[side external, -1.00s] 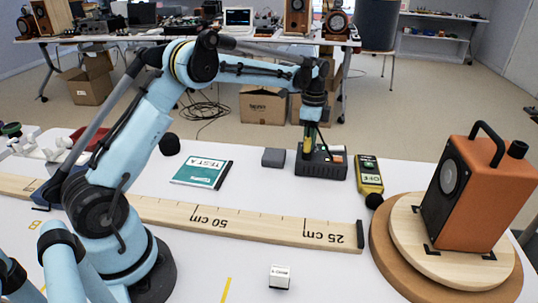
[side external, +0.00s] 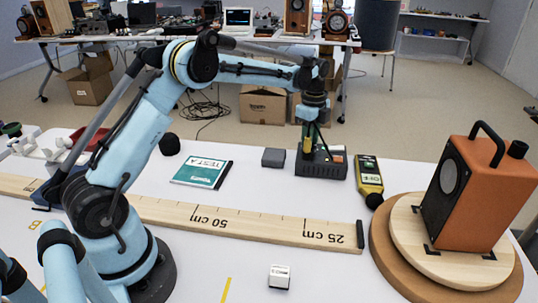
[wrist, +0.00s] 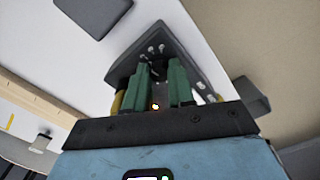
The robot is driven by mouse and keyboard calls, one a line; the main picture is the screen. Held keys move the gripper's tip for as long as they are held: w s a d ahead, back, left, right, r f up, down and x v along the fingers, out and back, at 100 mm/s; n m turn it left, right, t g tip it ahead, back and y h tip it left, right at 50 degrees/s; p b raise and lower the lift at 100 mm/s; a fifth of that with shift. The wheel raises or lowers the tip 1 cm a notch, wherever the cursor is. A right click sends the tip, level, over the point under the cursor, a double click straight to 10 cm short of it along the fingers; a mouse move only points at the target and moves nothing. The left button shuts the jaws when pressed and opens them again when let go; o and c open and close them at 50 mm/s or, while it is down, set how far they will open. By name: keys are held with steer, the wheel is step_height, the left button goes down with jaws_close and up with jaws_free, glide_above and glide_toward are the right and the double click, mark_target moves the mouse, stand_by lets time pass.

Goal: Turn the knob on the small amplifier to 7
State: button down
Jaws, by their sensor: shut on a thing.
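The small amplifier (side external: 322,168) is a dark box with a light and reddish patch on top, standing at the back of the white table. My gripper (side external: 309,148) points straight down onto its top. In the wrist view the amplifier (wrist: 178,45) lies tilted in the picture, with several small pale studs on its face. The two green fingers of my gripper (wrist: 159,88) are shut on the dark knob (wrist: 157,70), one on each side. The fingers hide most of the knob. No scale numbers or pointer can be read.
A grey block (side external: 274,157) stands just left of the amplifier, and a yellow meter (side external: 369,176) just right. A teal book (side external: 200,172) lies farther left. A long wooden ruler (side external: 255,228) crosses in front. An orange speaker (side external: 478,195) stands on a round turntable (side external: 388,255).

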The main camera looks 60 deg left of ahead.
steer(key=c, duration=1)
jaws_free()
steer(key=shift+o, duration=0.2)
step_height(320, 180, up, 12)
steer(key=shift+r, duration=0.1)
